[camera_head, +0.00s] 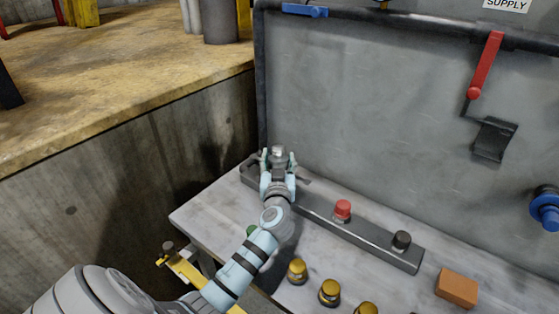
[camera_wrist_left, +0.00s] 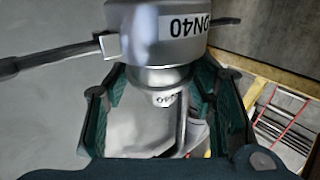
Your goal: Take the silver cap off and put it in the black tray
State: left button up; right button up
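The silver cap (camera_head: 278,150) shows at the far left end of a long dark strip. In the left wrist view a silver fitting marked DN40 (camera_wrist_left: 158,30) has a dark lever on each side, with a narrower silver part (camera_wrist_left: 163,80) below it. My left gripper (camera_head: 278,160) has its fingers apart, one on each side of the silver part. The wrist view also shows gaps beside the fingers (camera_wrist_left: 160,92). The long dark strip (camera_head: 325,218) on the table carries a red and a black knob; I cannot tell whether it is the black tray. My right gripper is out of view.
Several brass caps (camera_head: 329,291) stand at the table's front, with an orange block (camera_head: 457,288) at right. A grey panel (camera_head: 370,110) rises behind, bearing a red lever (camera_head: 486,65) and blue fitting (camera_head: 546,208). A concrete wall (camera_head: 110,190) lies left.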

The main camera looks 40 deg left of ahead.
aim_at(279, 160)
pick_arm(q)
jog(key=c, duration=0.3)
